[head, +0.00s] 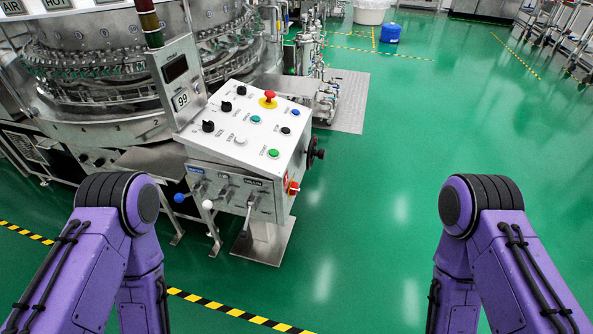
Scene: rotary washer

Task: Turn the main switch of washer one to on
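The washer's control console (250,140) stands left of centre, with a sloped white top and a steel front. A black handwheel (315,153) sticks out of the same side, farther back. The large round washer (110,85) is behind the console. Only my purple arms show, at the lower left and lower right; both grippers are out of view.
The console top has black knobs (208,126), coloured buttons and a red emergency stop (269,97). Levers (208,205) stick out of its front. A display post (178,80) stands at its back left. Green floor (400,190) to the right is clear. A blue drum (390,33) is far back.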

